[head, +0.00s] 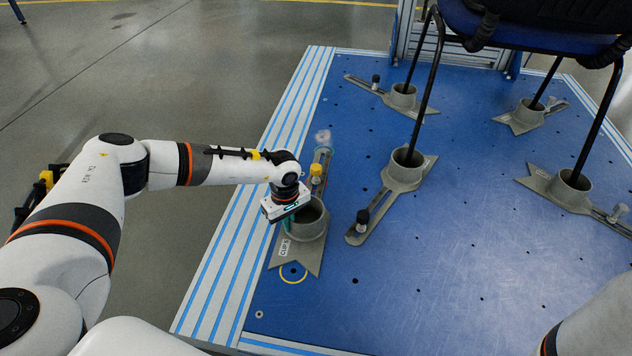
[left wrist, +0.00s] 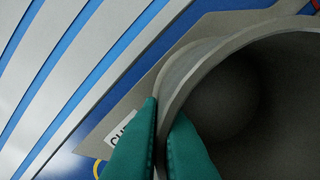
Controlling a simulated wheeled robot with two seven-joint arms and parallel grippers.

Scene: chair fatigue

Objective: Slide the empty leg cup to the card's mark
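The empty leg cup (head: 312,222) is a grey open tube on a flat base with a forked near end and a white label (head: 285,247). It stands upright on the blue platform, and no chair leg is in it. A yellow ring mark (head: 293,279) lies partly at its forked end. My left gripper (head: 289,207) is at the cup's left rim. In the left wrist view its green fingertips (left wrist: 161,135) pinch the cup wall (left wrist: 180,75), one outside and one inside. I cannot make out a separate card. My right gripper is out of view.
A yellow-topped knob (head: 316,171) sits on the slotted bar behind the cup. Several other cups hold the legs of a blue chair (head: 540,30); the nearest (head: 405,172) has a dark knob (head: 362,218).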

